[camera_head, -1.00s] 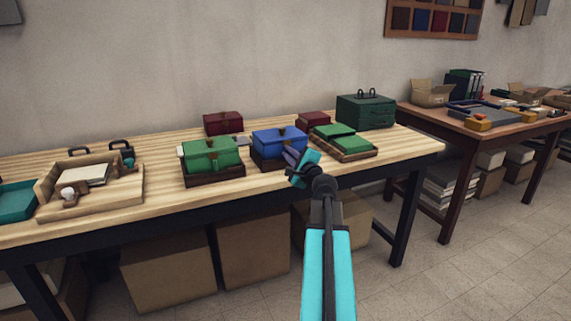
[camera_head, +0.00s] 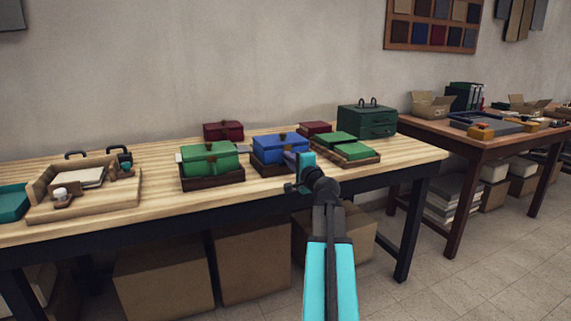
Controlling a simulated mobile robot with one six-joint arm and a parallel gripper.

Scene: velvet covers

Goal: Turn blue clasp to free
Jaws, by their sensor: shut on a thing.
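The blue box (camera_head: 276,143) sits in a dark tray on the light wooden workbench, with a small brown tab at its top front edge. My gripper (camera_head: 291,159) is at the front right of this box, its jaws shut on the blue clasp at the box's front. The clasp itself is hidden behind the jaws and wrist, so how far it is turned cannot be seen. The lid of the blue box looks closed.
A green box (camera_head: 208,156) in a dark tray stands to the left. Green covers (camera_head: 351,149) lie in a tray to the right. Dark red boxes (camera_head: 222,130) and a dark green case (camera_head: 367,121) stand behind. A wooden tray (camera_head: 128,204) is at the far left.

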